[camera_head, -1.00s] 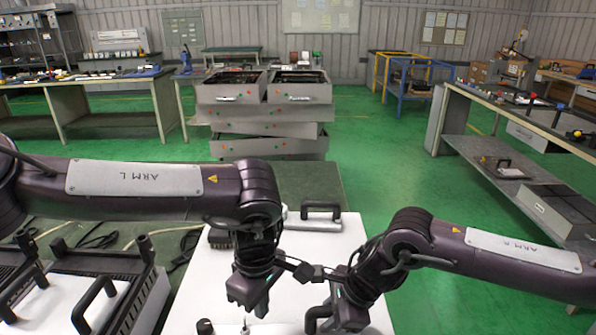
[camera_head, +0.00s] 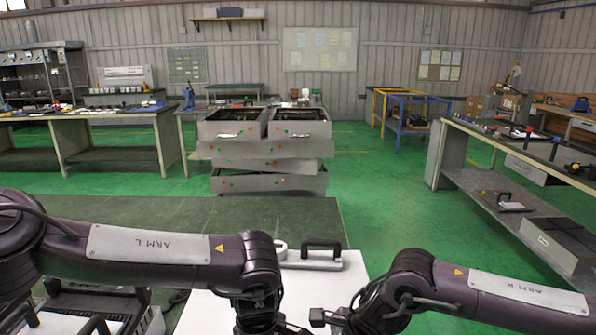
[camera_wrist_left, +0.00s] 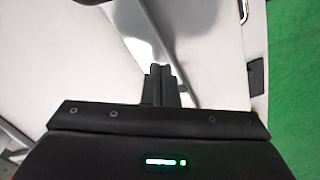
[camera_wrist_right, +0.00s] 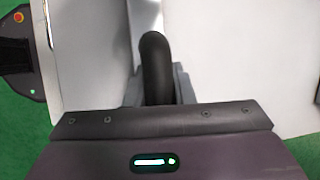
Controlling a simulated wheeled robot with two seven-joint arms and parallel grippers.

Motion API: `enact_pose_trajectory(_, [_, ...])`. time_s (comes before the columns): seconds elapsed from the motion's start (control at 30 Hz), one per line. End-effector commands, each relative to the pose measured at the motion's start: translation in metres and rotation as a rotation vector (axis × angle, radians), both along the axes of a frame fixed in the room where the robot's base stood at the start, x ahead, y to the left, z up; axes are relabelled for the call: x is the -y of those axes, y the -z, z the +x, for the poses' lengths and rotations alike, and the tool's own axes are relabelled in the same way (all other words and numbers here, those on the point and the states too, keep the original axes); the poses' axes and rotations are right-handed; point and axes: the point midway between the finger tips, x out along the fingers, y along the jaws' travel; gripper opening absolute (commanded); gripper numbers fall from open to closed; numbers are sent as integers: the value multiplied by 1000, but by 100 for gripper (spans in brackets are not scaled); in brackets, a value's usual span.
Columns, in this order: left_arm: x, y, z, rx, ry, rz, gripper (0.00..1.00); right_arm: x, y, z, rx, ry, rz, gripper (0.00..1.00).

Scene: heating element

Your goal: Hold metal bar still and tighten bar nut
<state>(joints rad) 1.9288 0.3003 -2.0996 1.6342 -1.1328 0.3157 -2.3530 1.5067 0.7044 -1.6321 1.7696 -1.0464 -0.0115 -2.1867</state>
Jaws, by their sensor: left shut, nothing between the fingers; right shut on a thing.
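My left gripper (camera_wrist_left: 163,88) is shut with nothing between its fingers, close over a pale surface in the left wrist view. A thin grey strip (camera_wrist_left: 172,50) runs past its fingertips; it may be the metal bar, but I cannot be sure. My right gripper (camera_wrist_right: 160,85) is shut on a black curved handle (camera_wrist_right: 155,62), which stands up between its fingers in the right wrist view. The bar nut cannot be made out.
A white board (camera_head: 207,312) lies on the dark green bench (camera_head: 190,215) ahead. A white piece with a black handle (camera_head: 322,245) rests at its far end. Black-handled units (camera_head: 95,300) stand at the lower left. Grey drawers (camera_head: 265,150) stand beyond the bench.

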Motion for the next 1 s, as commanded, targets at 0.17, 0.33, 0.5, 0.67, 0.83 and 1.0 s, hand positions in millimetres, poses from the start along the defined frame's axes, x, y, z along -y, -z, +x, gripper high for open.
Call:
enact_pose_trajectory(0.17, [-2,0,0,0,0,0,0,0,0,0,1,0,1,0])
enact_pose_trajectory(0.33, [-4,0,1,0,-1,0,0,0,0,0,1,0,1,0])
enact_pose_trajectory(0.5, [-6,0,1,0,-1,0,0,0,0,0,1,0,1,0])
enact_pose_trajectory(0.67, [-8,0,1,0,-1,0,0,0,0,0,1,0,1,0])
enact_pose_trajectory(0.83, [-10,0,1,0,0,0,0,0,0,0,1,0,1,0])
enact_pose_trajectory(1.0, [-12,0,1,0,0,0,0,0,0,0,1,0,1,0])
